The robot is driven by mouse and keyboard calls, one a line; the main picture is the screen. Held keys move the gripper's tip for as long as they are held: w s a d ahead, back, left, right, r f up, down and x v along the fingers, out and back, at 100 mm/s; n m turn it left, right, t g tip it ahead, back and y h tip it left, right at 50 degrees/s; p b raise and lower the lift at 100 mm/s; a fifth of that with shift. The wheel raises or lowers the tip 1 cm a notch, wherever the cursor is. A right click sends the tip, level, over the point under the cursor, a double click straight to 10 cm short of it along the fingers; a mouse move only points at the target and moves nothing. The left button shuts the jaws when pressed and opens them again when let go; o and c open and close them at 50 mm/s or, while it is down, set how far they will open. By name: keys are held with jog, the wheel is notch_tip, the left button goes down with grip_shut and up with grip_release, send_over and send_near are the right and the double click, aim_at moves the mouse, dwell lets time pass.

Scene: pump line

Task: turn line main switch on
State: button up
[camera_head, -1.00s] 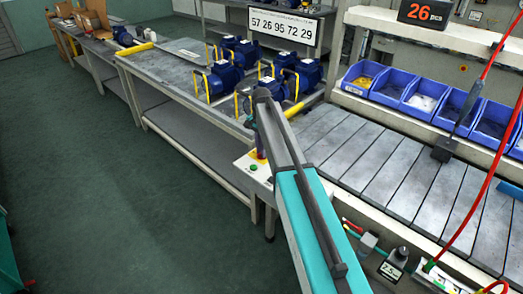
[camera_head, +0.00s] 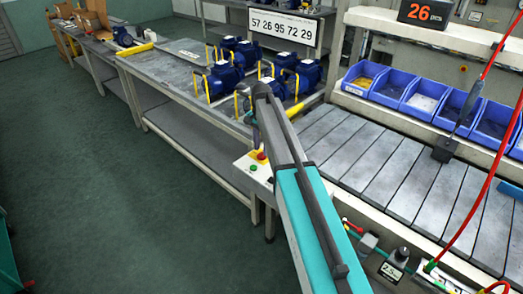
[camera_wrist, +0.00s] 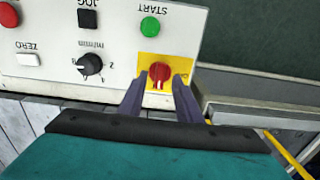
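The line main switch is a red rotary knob (camera_wrist: 159,72) on a yellow plate (camera_wrist: 150,60), on a light control panel (camera_wrist: 120,20). Its handle stands roughly upright in the wrist view. Lettering at the plate's right edge is partly hidden by a finger. My gripper (camera_wrist: 160,88) is open, with one dark fingertip on each side of the knob's lower part and gaps between. I cannot tell how far in front of the panel the tips are.
Around the switch are a green START button (camera_wrist: 149,26), a black JOG button (camera_wrist: 87,18), a white ZERO button (camera_wrist: 27,59) and a black dial (camera_wrist: 90,64). A pump table (camera_head: 180,72) stands behind, a slatted conveyor (camera_head: 380,165) at right.

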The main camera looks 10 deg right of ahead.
aim_at(261, 153)
notch_tip(261, 153, up, 12)
jog(key=b, duration=0.2)
dwell(0.4)
